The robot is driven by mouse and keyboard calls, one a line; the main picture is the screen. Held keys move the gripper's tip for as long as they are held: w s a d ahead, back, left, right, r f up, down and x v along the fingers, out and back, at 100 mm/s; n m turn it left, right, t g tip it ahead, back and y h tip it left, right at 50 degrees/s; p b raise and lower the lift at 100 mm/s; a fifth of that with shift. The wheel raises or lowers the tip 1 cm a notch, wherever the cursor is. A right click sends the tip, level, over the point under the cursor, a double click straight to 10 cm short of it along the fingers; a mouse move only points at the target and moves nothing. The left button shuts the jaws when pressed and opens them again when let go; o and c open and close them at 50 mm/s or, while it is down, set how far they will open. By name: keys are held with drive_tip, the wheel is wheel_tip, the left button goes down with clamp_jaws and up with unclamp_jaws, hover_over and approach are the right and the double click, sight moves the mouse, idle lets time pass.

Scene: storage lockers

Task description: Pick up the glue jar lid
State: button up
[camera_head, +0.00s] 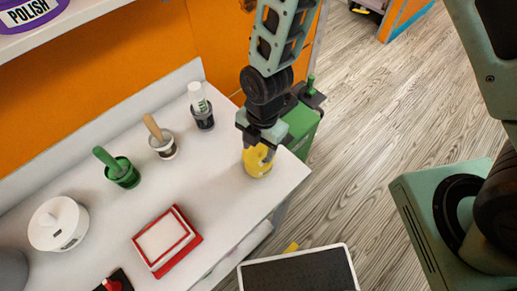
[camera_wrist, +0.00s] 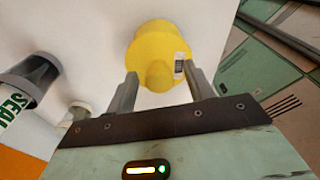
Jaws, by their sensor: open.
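A yellow jar (camera_head: 257,167) stands upright near the right end of the white shelf top. In the wrist view its yellow lid (camera_wrist: 158,45) shows from above, with a round knob (camera_wrist: 159,74) on it and a small label on the jar's side. I cannot read the name on the jar. My gripper (camera_head: 259,143) points down over the jar. In the wrist view my gripper (camera_wrist: 161,80) is open, one finger on each side of the knob, with visible gaps. The gripper hides part of the lid in the head view.
A white-and-black bottle (camera_head: 202,108), a wooden-handled pot (camera_head: 160,140), a green pot (camera_head: 122,172), a white round container (camera_head: 58,222) and a red-and-white box (camera_head: 166,240) stand left of the jar. An orange wall is behind. A green bin (camera_head: 302,125) stands beyond the shelf's right end.

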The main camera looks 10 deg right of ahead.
drive_tip(key=c, duration=1)
drive_tip(key=shift+c, duration=0.2)
